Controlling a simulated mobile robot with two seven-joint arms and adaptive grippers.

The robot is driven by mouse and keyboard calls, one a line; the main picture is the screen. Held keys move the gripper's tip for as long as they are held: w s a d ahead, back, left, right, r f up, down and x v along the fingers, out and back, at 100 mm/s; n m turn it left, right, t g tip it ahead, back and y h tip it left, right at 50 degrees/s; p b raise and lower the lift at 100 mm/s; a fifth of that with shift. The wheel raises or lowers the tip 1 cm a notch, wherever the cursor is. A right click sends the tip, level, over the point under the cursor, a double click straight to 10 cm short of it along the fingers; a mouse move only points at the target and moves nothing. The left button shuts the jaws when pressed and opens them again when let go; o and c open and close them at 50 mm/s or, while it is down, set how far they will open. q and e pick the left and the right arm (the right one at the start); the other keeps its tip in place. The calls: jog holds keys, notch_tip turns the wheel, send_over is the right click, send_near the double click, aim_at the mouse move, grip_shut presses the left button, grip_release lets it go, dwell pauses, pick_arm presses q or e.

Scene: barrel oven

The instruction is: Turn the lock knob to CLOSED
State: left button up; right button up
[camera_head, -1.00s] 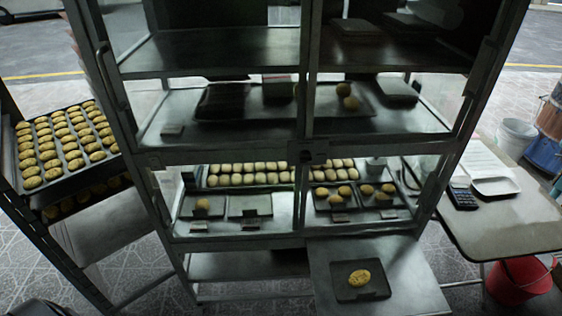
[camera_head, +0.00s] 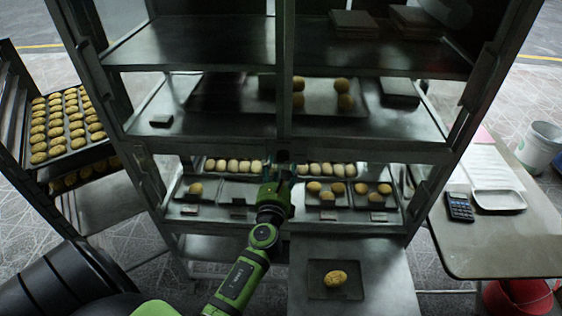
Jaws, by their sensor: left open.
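The dark metal cabinet (camera_head: 370,154) with glazed upper and lower sections fills the middle of the view. In the head view, my left gripper (camera_head: 283,160) is raised in front of the centre of its middle crossbar, where the centre post meets it. Its fingers are open. The lock knob is at this spot and is largely hidden by the gripper; I cannot read its position or any CLOSED marking. I cannot tell whether the fingers touch it. My green left arm comes up from the bottom. My right gripper is not in view.
Trays of buns sit inside the cabinet. A low shelf (camera_head: 385,280) in front holds a tray with one bun (camera_head: 335,278). A bun rack (camera_head: 68,125) stands left. At right are a table (camera_head: 480,240) with a calculator (camera_head: 459,207), a white bucket (camera_head: 541,146) and a red bucket (camera_head: 515,299).

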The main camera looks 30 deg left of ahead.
aim_at(283, 158)
pick_arm(q)
jog(key=shift+x, duration=1.2)
jog(key=shift+w+a, duration=0.1)
jog(key=shift+w, duration=0.15)
jog(key=c, duration=1.1)
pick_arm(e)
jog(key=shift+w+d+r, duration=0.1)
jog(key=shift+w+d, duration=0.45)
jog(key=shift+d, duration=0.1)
pick_arm(q)
jog(key=shift+f, duration=0.2)
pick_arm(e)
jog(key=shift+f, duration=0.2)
pick_arm(q)
jog(key=n+b, duration=0.4)
jog(key=n, duration=0.2)
jog(key=n+y+b, duration=0.1)
jog(key=n+b, duration=0.2)
jog(key=n, duration=0.3)
jog(key=n+b, duration=0.4)
jog(key=n, duration=0.2)
jog(key=shift+d+f+n+y+b, duration=0.15)
jog(key=shift+d+n+y+b, duration=0.15)
jog(key=shift+y+b, duration=0.1)
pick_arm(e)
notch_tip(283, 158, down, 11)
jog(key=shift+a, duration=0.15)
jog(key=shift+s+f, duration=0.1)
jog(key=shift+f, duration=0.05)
